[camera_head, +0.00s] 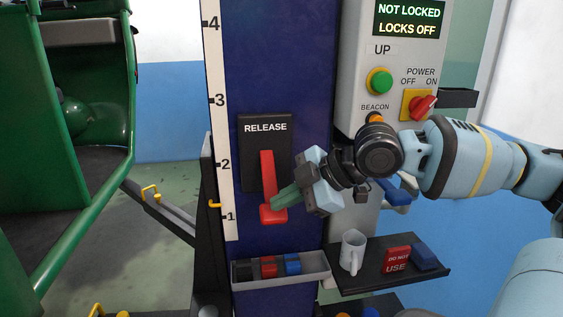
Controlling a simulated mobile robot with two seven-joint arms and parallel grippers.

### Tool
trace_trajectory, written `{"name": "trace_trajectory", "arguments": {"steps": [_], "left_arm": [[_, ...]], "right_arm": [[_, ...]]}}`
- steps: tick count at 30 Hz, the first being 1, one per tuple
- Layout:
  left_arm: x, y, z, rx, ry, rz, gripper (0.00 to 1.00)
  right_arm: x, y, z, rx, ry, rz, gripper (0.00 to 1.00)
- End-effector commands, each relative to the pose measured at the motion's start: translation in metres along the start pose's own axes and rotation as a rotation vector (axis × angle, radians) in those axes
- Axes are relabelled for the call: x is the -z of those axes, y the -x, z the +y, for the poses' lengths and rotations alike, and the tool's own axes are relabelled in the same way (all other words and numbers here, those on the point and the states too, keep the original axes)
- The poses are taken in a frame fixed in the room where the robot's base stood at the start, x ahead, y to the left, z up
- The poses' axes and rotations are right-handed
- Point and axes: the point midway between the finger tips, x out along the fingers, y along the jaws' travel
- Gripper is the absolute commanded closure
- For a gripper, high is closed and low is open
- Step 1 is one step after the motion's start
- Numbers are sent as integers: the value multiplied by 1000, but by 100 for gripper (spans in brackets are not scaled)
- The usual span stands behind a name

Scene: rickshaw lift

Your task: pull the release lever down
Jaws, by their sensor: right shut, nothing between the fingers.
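The red release lever (267,172) hangs down from a black plate (265,133) marked RELEASE on the blue column, with its wide red end at the bottom near the 1 mark. My right gripper (277,203) reaches in from the right. Its green fingertips are shut with nothing between them and overlap the lever's lower part in the picture; I cannot tell whether they touch it. My left gripper is not in view.
A grey control box (391,70) with a green button, a red power switch and a NOT LOCKED, LOCKS OFF display is at upper right. A green rickshaw (25,160) stands left.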

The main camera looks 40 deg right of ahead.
Motion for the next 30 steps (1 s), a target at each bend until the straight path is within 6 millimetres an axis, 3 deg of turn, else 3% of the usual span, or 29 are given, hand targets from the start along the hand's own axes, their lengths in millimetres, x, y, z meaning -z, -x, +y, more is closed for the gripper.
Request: {"name": "trace_trajectory", "arguments": {"steps": [30], "left_arm": [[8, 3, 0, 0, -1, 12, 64]], "right_arm": [[12, 13, 8, 0, -2, 1, 100]]}}
